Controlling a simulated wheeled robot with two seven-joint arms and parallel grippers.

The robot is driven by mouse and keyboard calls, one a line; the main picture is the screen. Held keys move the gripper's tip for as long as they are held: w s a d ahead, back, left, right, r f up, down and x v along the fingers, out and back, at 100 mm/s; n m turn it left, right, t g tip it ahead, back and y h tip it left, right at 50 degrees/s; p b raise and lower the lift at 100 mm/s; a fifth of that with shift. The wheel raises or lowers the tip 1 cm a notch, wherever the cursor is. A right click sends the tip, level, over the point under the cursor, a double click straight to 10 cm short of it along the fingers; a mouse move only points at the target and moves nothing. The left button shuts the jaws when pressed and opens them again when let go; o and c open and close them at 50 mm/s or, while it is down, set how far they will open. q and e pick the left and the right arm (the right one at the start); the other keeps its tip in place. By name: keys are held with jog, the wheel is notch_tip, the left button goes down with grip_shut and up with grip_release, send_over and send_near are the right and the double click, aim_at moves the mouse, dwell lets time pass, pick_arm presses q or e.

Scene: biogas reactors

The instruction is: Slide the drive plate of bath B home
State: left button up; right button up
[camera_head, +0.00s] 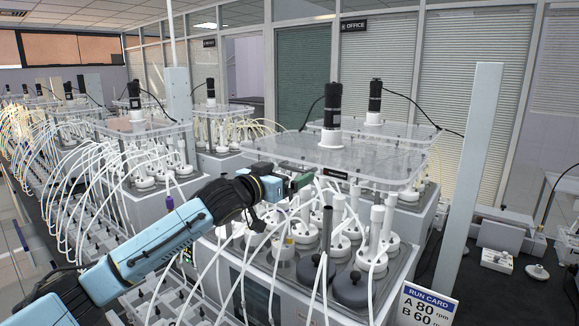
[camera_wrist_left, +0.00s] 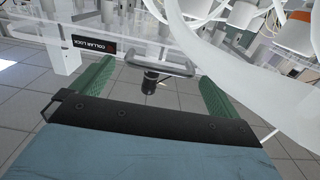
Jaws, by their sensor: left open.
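A clear drive plate (camera_head: 280,150) with a black motor (camera_head: 331,105) on a white collar lies over the nearest bath (camera_head: 400,285). No letter on this bath is readable. A black "COLLAR LOCK" label (camera_head: 335,174) is on the plate's front edge; it also shows in the left wrist view (camera_wrist_left: 122,50). My left gripper (camera_head: 298,183) is at the plate's front edge, left of the label. In the left wrist view its green fingers (camera_wrist_left: 155,70) are open, with a grey bar-shaped handle (camera_wrist_left: 160,67) seen between their tips; contact cannot be told. My right gripper is out of view.
White tubes arch around the bath, and a large one (camera_wrist_left: 245,75) crosses close to my left fingers. White vessels (camera_head: 338,215) stand under the plate. A run card (camera_head: 428,305) reads A 80, B 60 rpm. A pale post (camera_head: 468,180) stands at right.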

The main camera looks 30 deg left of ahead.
pick_arm(q)
jog(key=shift+w+d, duration=0.1)
jog(key=shift+w, duration=0.95)
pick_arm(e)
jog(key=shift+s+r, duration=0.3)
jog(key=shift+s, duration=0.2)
pick_arm(q)
jog(key=shift+c, duration=0.4)
